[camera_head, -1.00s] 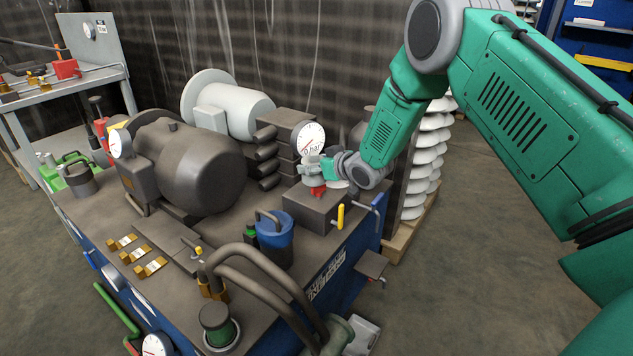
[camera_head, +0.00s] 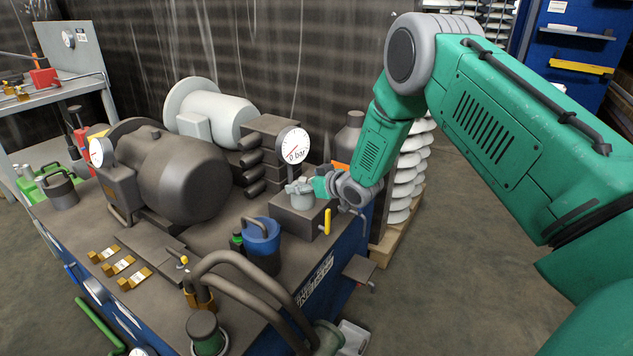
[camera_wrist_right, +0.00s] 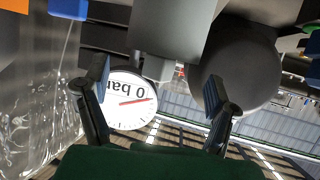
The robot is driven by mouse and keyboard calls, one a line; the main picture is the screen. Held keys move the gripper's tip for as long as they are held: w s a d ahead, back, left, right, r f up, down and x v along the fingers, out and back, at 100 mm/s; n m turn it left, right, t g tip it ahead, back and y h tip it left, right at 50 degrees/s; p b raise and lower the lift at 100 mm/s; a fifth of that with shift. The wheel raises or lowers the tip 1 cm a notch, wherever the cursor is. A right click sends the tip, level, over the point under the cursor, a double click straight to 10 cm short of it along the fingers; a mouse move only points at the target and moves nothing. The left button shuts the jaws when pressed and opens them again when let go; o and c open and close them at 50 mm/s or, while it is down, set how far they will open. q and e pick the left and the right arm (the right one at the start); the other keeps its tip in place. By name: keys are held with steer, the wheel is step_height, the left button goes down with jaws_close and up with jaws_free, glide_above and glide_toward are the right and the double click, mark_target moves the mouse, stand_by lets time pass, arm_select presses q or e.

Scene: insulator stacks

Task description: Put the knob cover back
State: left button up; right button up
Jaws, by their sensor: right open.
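The knob cover (camera_head: 300,196) is a small light grey cylinder. In the head view it sits upright on top of a dark block (camera_head: 298,219) at the right end of the bench. No red knob shows there; the cover hides that spot. My right gripper (camera_head: 310,186) is at the cover's right side, close to it. In the right wrist view its two fingers (camera_wrist_right: 157,105) stand apart, with a grey shape (camera_wrist_right: 172,28) ahead of them that I cannot name surely. My left gripper is in neither view.
A pressure gauge (camera_head: 292,146) reading 0 bar stands just behind the block; it appears upside down in the wrist view (camera_wrist_right: 128,101). A yellow-handled lever (camera_head: 327,221) is at the block's front right. A blue cylinder (camera_head: 262,241) stands left of the block.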

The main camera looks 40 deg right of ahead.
steer(key=p+v, duration=0.3)
steer(key=v, duration=0.8)
steer(key=s+a+f+m+g, duration=0.1)
steer(key=s+a+f+g, duration=0.2)
steer(key=s+a+f, duration=0.35)
steer(key=s+a+f+g, duration=0.3)
steer(key=s+f, duration=0.5)
steer(key=s, duration=0.1)
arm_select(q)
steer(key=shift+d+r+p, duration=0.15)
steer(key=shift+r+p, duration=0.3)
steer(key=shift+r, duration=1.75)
arm_select(e)
steer(key=s+a+f+g+h, duration=0.1)
steer(key=s+a+g, duration=0.2)
steer(key=s, duration=0.8)
steer(key=s+a+f+g, duration=0.1)
steer(key=s+a+g, duration=0.2)
steer(key=s, duration=0.8)
steer(key=shift+a+f+g+h, duration=0.25)
steer(key=shift+f+g+h, duration=0.15)
